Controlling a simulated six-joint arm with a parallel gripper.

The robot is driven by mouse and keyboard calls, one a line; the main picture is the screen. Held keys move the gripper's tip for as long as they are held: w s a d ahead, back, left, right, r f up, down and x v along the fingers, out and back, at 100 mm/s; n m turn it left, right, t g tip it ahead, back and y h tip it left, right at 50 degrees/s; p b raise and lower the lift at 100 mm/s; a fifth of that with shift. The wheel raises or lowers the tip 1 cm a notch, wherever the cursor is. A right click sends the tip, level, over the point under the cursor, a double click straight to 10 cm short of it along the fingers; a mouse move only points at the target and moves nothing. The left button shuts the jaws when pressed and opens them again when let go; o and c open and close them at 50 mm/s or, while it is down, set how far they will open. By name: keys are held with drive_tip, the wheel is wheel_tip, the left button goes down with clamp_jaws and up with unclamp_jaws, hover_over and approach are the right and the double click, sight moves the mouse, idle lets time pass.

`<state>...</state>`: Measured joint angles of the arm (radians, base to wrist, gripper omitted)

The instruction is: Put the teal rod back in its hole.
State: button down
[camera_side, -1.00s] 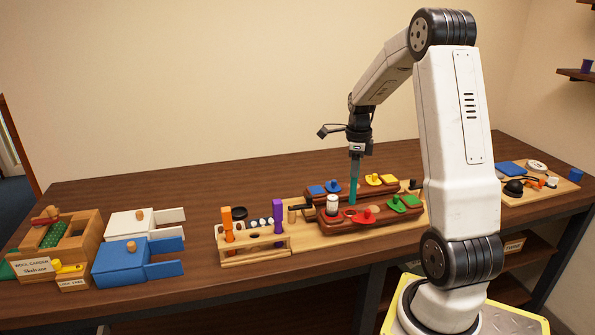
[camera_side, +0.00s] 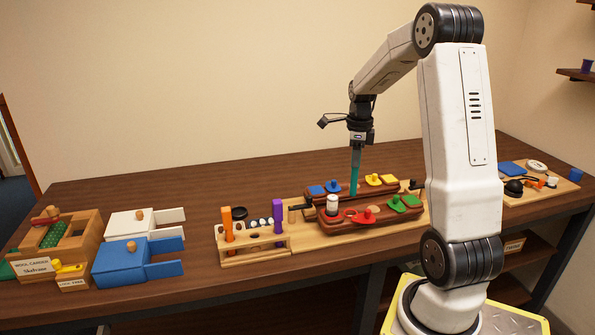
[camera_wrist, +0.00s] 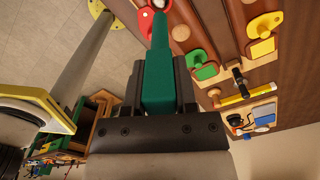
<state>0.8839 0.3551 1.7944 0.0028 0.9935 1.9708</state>
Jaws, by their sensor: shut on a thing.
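The teal rod (camera_side: 355,174) hangs upright from my gripper (camera_side: 357,152), which is shut on its upper part. The rod's lower end shows above or in front of the dark red-brown pieces; its exact height is hard to tell. In the wrist view the teal rod (camera_wrist: 159,70) runs away from between the jaws of my gripper (camera_wrist: 158,92). A light wooden rack (camera_side: 262,256) stands to the left. It holds an orange rod (camera_side: 228,223) at its left and a purple rod (camera_side: 278,217) at its right, with open room on its top between them.
Two red-brown bars (camera_side: 335,226) with coloured knobbed pieces lie on a pale board below the rod. A white cylinder (camera_side: 332,203) stands there. Blue (camera_side: 122,265) and white boxes (camera_side: 128,223) stand left of the rack.

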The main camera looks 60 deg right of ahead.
drive_tip(key=r, duration=1)
drive_tip(key=shift+w+a+r, duration=0.25)
drive_tip(key=shift+w+a, duration=0.05)
drive_tip(key=shift+w, duration=0.1)
drive_tip(key=w+a+n, duration=0.6)
drive_tip(key=w+a, duration=1.2)
drive_tip(key=a, duration=0.4)
wheel_tip(320, 180, down, 13)
drive_tip(key=shift+s, duration=0.2)
drive_tip(key=shift+f, duration=0.1)
drive_tip(key=shift+f, duration=0.8)
wheel_tip(320, 180, down, 6)
drive_tip(key=shift+f, duration=0.2)
idle(1.2)
